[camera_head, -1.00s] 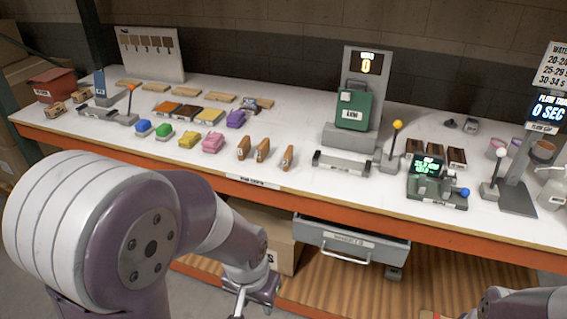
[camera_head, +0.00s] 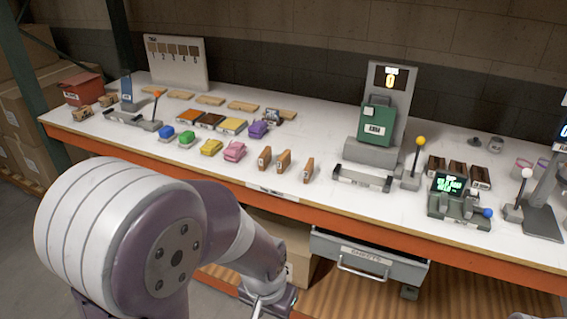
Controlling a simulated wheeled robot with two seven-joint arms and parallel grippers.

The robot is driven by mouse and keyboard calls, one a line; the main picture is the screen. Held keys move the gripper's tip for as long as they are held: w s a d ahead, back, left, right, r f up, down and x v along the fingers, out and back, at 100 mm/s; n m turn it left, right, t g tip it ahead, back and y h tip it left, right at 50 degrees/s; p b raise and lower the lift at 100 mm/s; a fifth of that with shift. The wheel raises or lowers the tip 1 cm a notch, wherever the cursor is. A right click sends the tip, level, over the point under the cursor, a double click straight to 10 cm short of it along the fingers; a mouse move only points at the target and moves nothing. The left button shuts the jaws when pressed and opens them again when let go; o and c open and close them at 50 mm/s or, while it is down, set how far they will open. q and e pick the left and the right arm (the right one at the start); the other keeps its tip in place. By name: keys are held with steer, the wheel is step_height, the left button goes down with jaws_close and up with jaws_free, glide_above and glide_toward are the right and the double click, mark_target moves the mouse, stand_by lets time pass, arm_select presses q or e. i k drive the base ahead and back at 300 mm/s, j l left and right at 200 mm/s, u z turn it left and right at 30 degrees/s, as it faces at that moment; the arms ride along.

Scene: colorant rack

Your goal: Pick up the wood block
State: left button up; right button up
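Several objects could be the wood block, and I cannot tell which is meant. Three upright tan wood blocks stand in a row near the front edge: the left one (camera_head: 264,158), the middle one (camera_head: 284,161) and the right one (camera_head: 307,171). Two small tan blocks (camera_head: 83,114) (camera_head: 107,101) lie at the far left. Three dark brown blocks (camera_head: 457,172) sit at the right. My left gripper (camera_head: 262,308) is below and in front of the table edge, cut off by the bottom of the picture, and touches no block. My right gripper is out of view.
The white worktop (camera_head: 330,212) has an orange front edge, with a grey drawer (camera_head: 370,257) below. Coloured pieces, including a pink one (camera_head: 234,152), lie left of the upright blocks. A grey tray (camera_head: 362,178) and a display stand (camera_head: 388,80) are to their right.

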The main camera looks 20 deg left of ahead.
mark_target(284, 161)
steer(key=i+j+z, duration=0.1)
steer(key=i+j, duration=0.3)
steer(key=j, duration=0.25)
steer(key=i+j+z, duration=0.15)
steer(key=i+j, duration=0.25)
steer(key=j, duration=0.25)
steer(key=i+j+z, duration=0.15)
steer(key=i+j, duration=0.25)
steer(key=j, duration=0.3)
steer(key=i+j+z, duration=0.15)
steer(key=j, duration=0.2)
